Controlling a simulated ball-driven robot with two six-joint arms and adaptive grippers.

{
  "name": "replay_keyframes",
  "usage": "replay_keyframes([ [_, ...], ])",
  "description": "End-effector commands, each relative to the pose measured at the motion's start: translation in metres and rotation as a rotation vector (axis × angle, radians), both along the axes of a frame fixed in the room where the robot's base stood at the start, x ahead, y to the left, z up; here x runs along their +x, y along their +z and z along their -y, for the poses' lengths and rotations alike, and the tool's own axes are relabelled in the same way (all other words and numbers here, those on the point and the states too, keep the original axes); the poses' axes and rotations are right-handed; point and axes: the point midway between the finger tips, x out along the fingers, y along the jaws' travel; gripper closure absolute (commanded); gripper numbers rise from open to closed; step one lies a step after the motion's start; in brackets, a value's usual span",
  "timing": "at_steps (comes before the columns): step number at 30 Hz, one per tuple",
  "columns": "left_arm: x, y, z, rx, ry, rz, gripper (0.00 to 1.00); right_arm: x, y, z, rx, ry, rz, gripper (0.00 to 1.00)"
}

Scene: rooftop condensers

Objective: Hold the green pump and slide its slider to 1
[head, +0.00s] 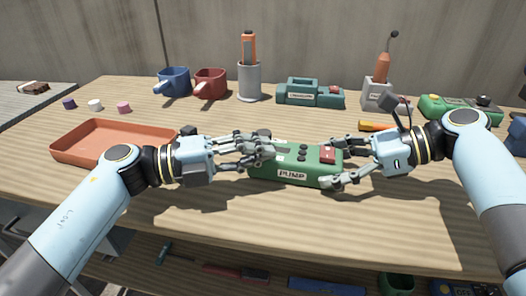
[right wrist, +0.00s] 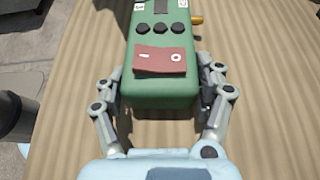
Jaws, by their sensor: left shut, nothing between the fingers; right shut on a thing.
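The green pump (head: 312,166) lies on the table's front middle, its PUMP label facing me. It has a red rocker switch (head: 327,154) near its right end and dark round buttons. My right gripper (head: 333,162) is shut on the pump's right end, one finger on each side. The right wrist view shows the pump (right wrist: 160,92) between the fingers, with the rocker switch (right wrist: 160,60) facing the camera. My left gripper (head: 266,150) is shut and empty at the pump's left end, over its top.
An orange tray (head: 75,157) lies left of the pump. Behind stand a blue mug (head: 174,82), a red mug (head: 210,83), a grey holder (head: 249,84) and a teal device (head: 310,94). Another green device (head: 452,106) is at the right. The table front is clear.

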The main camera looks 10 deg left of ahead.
Motion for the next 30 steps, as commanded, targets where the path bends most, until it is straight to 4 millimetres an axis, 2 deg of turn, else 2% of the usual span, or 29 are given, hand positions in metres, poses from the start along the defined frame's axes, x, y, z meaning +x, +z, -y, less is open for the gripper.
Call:
replay_keyframes([
  [7,-0.005,0.0,0.006,-0.001,0.001,-0.001,1.0,-0.001,-0.001,0.0,-0.001,0.003,-0.001,0.59],
  [13,-0.033,-0.001,0.027,-0.001,0.001,-0.002,1.0,-0.001,-0.001,0.0,-0.002,0.002,-0.002,0.59],
  [15,-0.039,-0.003,0.005,0.008,0.0,-0.001,1.0,-0.001,-0.001,0.0,-0.002,0.002,-0.002,0.59],
  [21,-0.057,-0.002,-0.036,0.007,0.0,-0.002,1.0,-0.001,-0.001,0.0,-0.002,0.001,-0.002,0.59],
  [25,-0.065,-0.001,-0.054,0.003,-0.001,-0.001,1.0,-0.001,-0.001,0.0,-0.002,0.001,-0.002,0.59],
  [30,-0.07,-0.001,-0.064,0.001,0.0,0.0,1.0,-0.001,-0.001,0.001,-0.002,0.001,-0.002,0.59],
])
